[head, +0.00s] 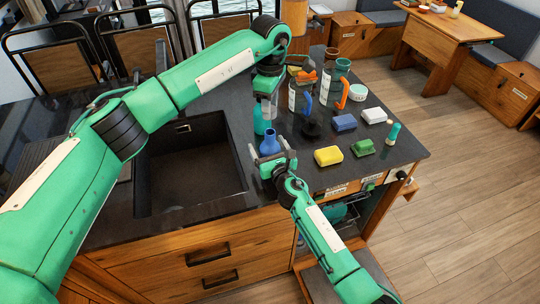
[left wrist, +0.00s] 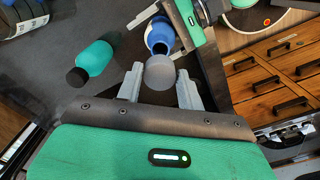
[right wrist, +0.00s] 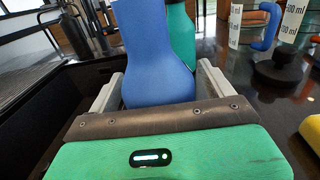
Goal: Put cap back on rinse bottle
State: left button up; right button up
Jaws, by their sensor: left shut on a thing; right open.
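The blue bottle (head: 270,144) stands upright on the counter beside the sink, and its open mouth shows in the left wrist view (left wrist: 160,40). My left gripper (head: 268,98) is shut on a grey rounded cap (left wrist: 160,73), held above the counter close to the bottle mouth in that view. My right gripper (head: 273,164) is open at the blue bottle, with one finger on either side of its body in the right wrist view (right wrist: 155,70). A teal bottle (head: 262,118) stands just behind the blue one.
The sink (head: 190,165) lies left of the bottles. Measuring jugs (head: 329,84) stand behind to the right. A yellow sponge (head: 328,156), a green brush-like block (head: 363,148), other blocks and a small green bottle (head: 393,133) occupy the right side of the counter.

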aim_at(270, 132)
jog(key=shift+c, duration=0.2)
jog(key=c, duration=1.4)
pick_arm(q)
jog(key=shift+f, duration=2.45)
jog(key=shift+f, duration=0.15)
jog(key=shift+f, duration=0.75)
jog(key=shift+f, duration=0.6)
